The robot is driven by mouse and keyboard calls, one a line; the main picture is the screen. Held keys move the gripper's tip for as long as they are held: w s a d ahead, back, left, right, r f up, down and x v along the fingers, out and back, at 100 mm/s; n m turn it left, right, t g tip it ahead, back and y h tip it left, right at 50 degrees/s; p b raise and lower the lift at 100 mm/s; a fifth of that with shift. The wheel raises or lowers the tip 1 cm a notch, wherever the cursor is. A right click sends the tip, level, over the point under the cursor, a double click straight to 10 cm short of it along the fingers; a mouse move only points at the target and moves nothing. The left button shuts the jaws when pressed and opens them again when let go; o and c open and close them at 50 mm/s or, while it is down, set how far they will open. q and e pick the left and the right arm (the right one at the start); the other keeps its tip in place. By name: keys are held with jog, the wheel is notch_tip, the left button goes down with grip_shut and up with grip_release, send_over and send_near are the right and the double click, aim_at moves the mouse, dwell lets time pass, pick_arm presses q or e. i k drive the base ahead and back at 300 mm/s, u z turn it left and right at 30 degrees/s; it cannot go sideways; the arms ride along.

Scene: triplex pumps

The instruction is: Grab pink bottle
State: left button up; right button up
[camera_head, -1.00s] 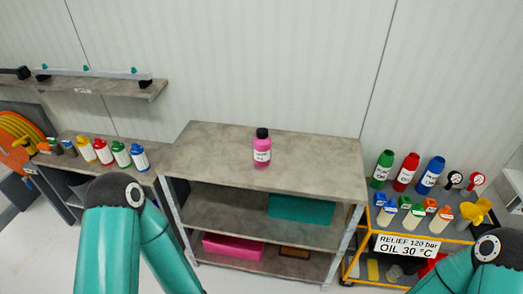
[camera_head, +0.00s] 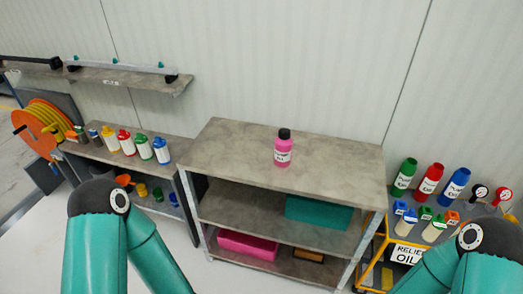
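The pink bottle (camera_head: 283,151) has a black cap and a white label. It stands upright on the grey top of the shelf unit (camera_head: 225,150), near the middle, with nothing touching it. Parts of my two teal arms show at the lower left and lower right, below and in front of the shelf. Neither gripper is visible, and both arms are apart from the bottle.
A lower bench at left holds several capped bottles (camera_head: 144,147), with an orange hose reel (camera_head: 38,127) beyond. A yellow cart at right carries green, red (camera_head: 429,181) and blue bottles. The shelf holds a pink box (camera_head: 248,246) and teal box (camera_head: 318,212). The top around the bottle is clear.

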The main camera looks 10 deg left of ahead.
aim_at(283, 148)
jog(key=z, duration=1.45)
jog(key=i, duration=0.1)
jog(key=u, duration=2.5)
jog(key=i, duration=0.2)
jog(key=u, duration=1.95)
jog(key=k, duration=1.85)
jog(key=z, duration=1.05)
jog(key=i, duration=1)
